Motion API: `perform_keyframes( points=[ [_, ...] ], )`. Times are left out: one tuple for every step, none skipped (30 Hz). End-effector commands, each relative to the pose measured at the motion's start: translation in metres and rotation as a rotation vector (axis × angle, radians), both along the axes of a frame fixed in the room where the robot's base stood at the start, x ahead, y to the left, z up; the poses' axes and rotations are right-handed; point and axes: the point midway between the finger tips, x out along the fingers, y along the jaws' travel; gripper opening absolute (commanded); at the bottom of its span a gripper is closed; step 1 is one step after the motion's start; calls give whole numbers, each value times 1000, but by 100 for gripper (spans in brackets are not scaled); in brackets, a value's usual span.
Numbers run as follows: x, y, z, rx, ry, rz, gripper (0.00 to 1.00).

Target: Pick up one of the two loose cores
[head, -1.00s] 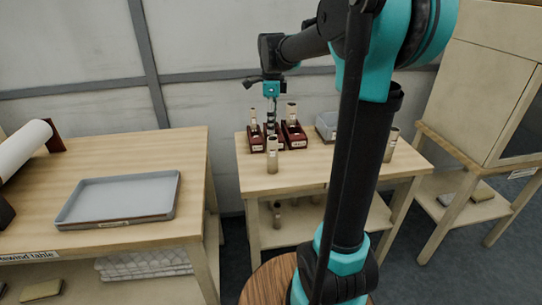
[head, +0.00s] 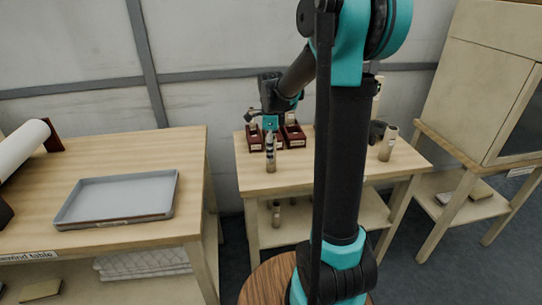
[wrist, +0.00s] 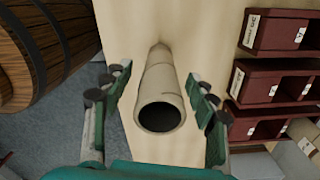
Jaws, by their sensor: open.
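One loose core (head: 270,166), a pale beige hollow tube, stands upright near the front left of the back table (head: 310,178). My gripper (head: 270,145) is at this core's upper part in the head view and partly hides it. In the wrist view my gripper (wrist: 160,80) is open, with one finger on each side of the core (wrist: 160,78); its dark open end faces the camera. Gaps show between the core and both fingers. The other loose core (head: 388,145) stands upright at the table's right side, apart from my gripper.
Dark red labelled bins (head: 294,135) stand behind the near core; they are on the right in the wrist view (wrist: 275,80). Several small cores (head: 276,212) stand on the lower shelf. A grey tray (head: 118,198) lies on the left table. My arm hides part of the back table.

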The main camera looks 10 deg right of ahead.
Motion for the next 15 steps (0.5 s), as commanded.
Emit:
perform_keyframes(
  points=[
    [0,0,0,0,0,0,58],
    [0,0,0,0,0,0,58],
    [0,0,0,0,0,0,58],
    [0,0,0,0,0,0,58],
    [0,0,0,0,0,0,58],
    [0,0,0,0,0,0,56],
    [0,0,0,0,0,0,52],
    [0,0,0,0,0,0,48],
    [0,0,0,0,0,0,43],
    [0,0,0,0,0,0,40],
    [0,0,0,0,0,0,36],
    [0,0,0,0,0,0,31],
    [0,0,0,0,0,0,27],
    [0,0,0,0,0,0,24],
    [0,0,0,0,0,0,19]
  ],
)
